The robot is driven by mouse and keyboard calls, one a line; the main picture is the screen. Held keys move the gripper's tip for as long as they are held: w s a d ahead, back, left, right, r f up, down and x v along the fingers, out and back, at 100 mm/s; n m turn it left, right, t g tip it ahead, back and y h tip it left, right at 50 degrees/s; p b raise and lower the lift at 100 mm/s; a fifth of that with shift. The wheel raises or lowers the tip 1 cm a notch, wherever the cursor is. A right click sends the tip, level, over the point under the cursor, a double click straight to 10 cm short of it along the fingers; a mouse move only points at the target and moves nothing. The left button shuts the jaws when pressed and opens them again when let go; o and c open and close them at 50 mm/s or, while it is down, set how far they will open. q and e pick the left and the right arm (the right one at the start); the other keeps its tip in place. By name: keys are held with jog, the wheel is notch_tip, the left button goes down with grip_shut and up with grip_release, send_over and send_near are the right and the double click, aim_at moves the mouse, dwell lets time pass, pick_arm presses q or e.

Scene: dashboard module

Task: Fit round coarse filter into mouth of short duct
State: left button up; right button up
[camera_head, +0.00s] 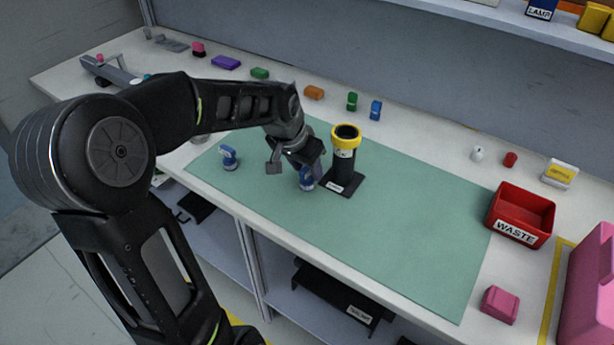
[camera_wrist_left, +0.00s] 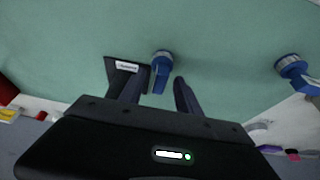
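A blue round filter with an upright grip tab (camera_head: 306,179) stands on the green mat beside the duct's base plate; it also shows in the left wrist view (camera_wrist_left: 161,62). A similar blue piece (camera_head: 229,157) stands further left, also in the wrist view (camera_wrist_left: 291,66). I cannot tell which is the coarse one. The short duct (camera_head: 344,165) is an upright black tube with a yellow rim around its open mouth, on a black labelled plate (camera_wrist_left: 124,68). My left gripper (camera_head: 311,170) is low over the nearer filter; its fingers (camera_wrist_left: 158,82) are apart, with the tab between them. My right gripper is out of view.
The green mat (camera_head: 400,230) is clear right of the duct. A red WASTE bin (camera_head: 520,215) and a pink block (camera_head: 500,305) are at the right. Several small coloured blocks line the back of the table, below an overhead shelf.

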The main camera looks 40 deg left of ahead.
pick_arm(q)
jog(key=shift+w+f, duration=0.1)
jog(key=shift+f, duration=0.1)
dwell(0.5)
grip_shut()
dwell(0.4)
